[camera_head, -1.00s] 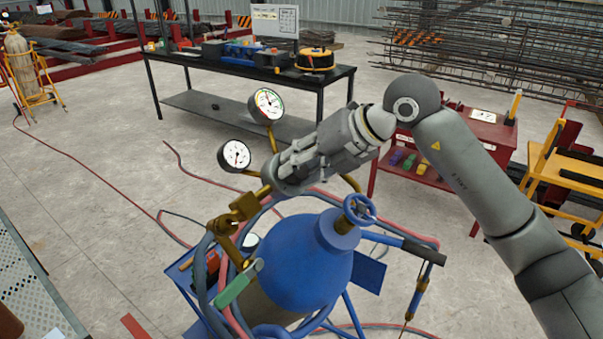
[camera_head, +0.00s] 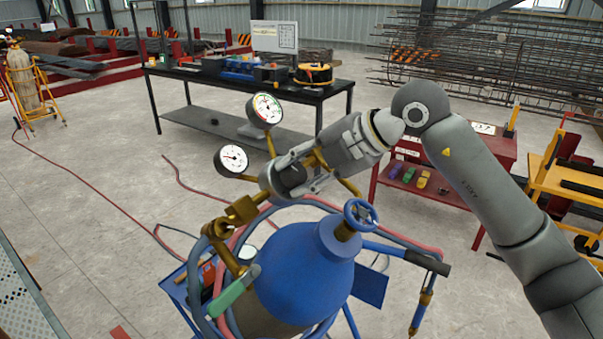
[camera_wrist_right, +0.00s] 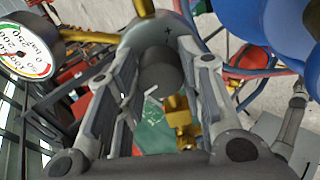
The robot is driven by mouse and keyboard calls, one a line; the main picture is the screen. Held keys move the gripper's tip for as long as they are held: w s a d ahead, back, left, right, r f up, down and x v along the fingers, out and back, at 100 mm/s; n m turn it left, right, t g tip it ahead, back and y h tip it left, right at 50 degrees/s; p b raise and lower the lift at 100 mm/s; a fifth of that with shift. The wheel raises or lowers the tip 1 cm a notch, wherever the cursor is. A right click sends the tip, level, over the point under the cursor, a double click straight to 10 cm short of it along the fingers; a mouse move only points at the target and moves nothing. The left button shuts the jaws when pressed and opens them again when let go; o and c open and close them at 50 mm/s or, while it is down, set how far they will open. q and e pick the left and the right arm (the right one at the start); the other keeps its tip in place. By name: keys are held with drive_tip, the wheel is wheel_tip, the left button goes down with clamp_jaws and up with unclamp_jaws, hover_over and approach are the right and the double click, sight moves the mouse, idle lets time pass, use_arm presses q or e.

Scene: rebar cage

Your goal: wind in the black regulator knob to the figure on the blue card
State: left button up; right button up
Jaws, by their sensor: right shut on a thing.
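The black regulator knob (camera_wrist_right: 160,75) sits between the fingers of my right gripper (camera_wrist_right: 155,100) in the right wrist view, against the grey regulator body (camera_wrist_right: 160,32). My right gripper (camera_head: 287,181) is shut on it in the head view and largely hides it there. Two round gauges stand on the brass regulator: an upper one (camera_head: 264,110) and a lower left one (camera_head: 231,160); I cannot read their figures surely. One gauge face (camera_wrist_right: 28,47) also shows in the wrist view. I cannot make out a blue card. My left gripper is not in view.
A blue cylinder (camera_head: 300,275) with a blue handwheel (camera_head: 360,215) stands below my right gripper, with red and blue hoses looped around it. A black workbench (camera_head: 240,85) and a red cart (camera_head: 450,150) stand behind. Open floor lies to the left.

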idle(0.3)
drive_tip(key=o, duration=1.1)
drive_tip(key=shift+c, duration=0.2)
drive_tip(key=shift+d, duration=0.1)
drive_tip(key=v, duration=1.2)
